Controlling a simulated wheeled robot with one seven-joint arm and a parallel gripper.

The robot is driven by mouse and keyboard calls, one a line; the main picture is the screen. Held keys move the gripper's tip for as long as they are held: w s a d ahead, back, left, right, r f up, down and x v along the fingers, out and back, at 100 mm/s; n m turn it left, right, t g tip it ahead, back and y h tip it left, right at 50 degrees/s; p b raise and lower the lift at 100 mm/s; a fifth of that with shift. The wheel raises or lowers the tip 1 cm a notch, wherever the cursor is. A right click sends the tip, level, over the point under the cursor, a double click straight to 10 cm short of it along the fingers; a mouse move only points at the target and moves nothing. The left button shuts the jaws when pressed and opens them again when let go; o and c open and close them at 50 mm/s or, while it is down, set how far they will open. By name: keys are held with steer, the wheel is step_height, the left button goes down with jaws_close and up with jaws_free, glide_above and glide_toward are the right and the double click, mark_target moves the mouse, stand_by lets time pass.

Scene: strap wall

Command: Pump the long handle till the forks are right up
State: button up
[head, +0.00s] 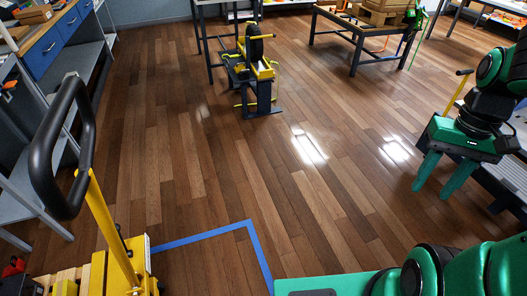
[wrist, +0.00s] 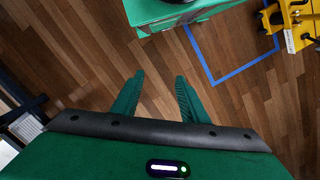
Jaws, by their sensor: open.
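The long handle is a yellow bar (head: 108,222) topped by a black loop grip (head: 42,150). It stands tilted at the lower left in the head view, rising from a yellow pallet truck body (head: 138,262). Part of a yellow truck also shows at the upper right of the wrist view (wrist: 296,28). The forks cannot be made out clearly. My gripper (head: 434,190) is at the right of the head view, far from the handle, fingers pointing down. It is open and empty; in the wrist view (wrist: 159,76) only floor shows between the fingers.
A workbench with blue drawers (head: 42,55) runs along the left. Blue tape (head: 262,255) marks the floor by the truck. A yellow-and-black machine (head: 255,75) and a dark table (head: 358,35) stand farther back. A yellow lever (head: 458,92) stands behind my gripper. The middle floor is clear.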

steer(key=w+a+f+n+g+y, duration=0.2)
steer(key=w+a+f+n+y, duration=0.15)
steer(key=w+a+f, duration=0.35)
steer(key=w+a+f+n+g+y, duration=0.2)
steer(key=w+a+f+y, duration=0.25)
steer(key=a, duration=0.45)
steer(key=w+a+r+n+y, duration=0.3)
steer(key=w+a+r+y, duration=0.4)
steer(key=a+y, duration=0.25)
steer(key=x, duration=1.1)
steer(key=shift+s+f+h, duration=0.2)
steer(key=shift+s+h, duration=0.05)
steer(key=shift+h, duration=0.1)
steer(key=shift+d+m, duration=0.1)
steer(key=shift+m, duration=0.15)
jaws_close()
steer(key=c, duration=0.9)
jaws_free()
steer(key=shift+c, duration=0.2)
